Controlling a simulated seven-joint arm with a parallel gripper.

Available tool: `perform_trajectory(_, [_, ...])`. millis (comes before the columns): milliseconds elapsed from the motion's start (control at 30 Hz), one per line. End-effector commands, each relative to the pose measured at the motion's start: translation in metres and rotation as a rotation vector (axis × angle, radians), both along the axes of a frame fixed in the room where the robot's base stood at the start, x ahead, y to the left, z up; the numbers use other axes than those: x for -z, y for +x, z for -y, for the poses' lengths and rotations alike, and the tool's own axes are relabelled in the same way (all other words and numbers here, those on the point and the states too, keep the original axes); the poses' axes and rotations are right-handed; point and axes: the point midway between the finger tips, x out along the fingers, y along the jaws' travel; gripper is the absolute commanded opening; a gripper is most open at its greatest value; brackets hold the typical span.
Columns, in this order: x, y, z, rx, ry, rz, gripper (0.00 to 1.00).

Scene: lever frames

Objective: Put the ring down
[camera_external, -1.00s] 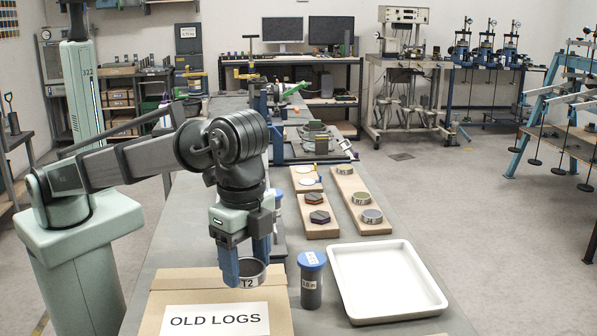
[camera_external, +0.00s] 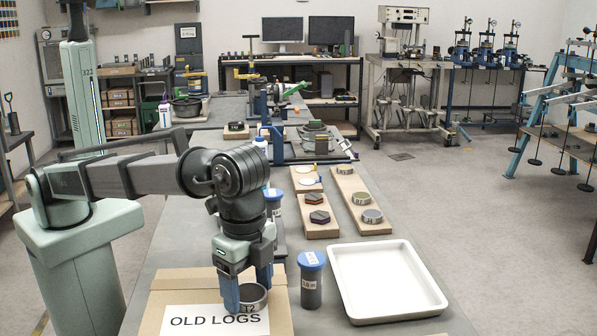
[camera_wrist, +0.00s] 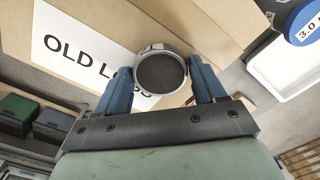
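The ring (camera_external: 253,299), a short dark cylinder with a metallic rim and a T2 label, is between the blue fingers of my gripper (camera_external: 249,290). In the wrist view the ring (camera_wrist: 160,73) sits between the two fingertips of my gripper (camera_wrist: 160,75), which close on its sides. It is over the cardboard box (camera_external: 170,281) marked OLD LOGS, by the upper right part of the white label (camera_external: 205,319). I cannot tell whether its underside touches the box. One finger hides part of the ring in the external view.
A blue-lidded jar (camera_external: 311,281) stands just right of the box. An empty white tray (camera_external: 385,280) lies further right. Wooden boards (camera_external: 318,226) with several round and hexagonal pieces lie behind. Bare box top is left of the ring.

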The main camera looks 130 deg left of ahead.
Motion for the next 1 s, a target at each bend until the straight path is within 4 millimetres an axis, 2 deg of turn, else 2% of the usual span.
perform_trajectory(33, [0.000,0.000,0.000,0.000,0.000,0.000,0.74])
perform_trajectory(167, [0.000,0.000,0.000,0.000,0.000,0.000,0.87])
perform_trajectory(567, [-0.006,0.000,0.000,0.000,0.000,0.000,0.87])
perform_trajectory(767, [-0.028,0.001,0.000,0.000,0.000,0.002,0.87])
perform_trajectory(1000, [-0.064,0.001,0.000,0.000,0.000,0.001,0.87])
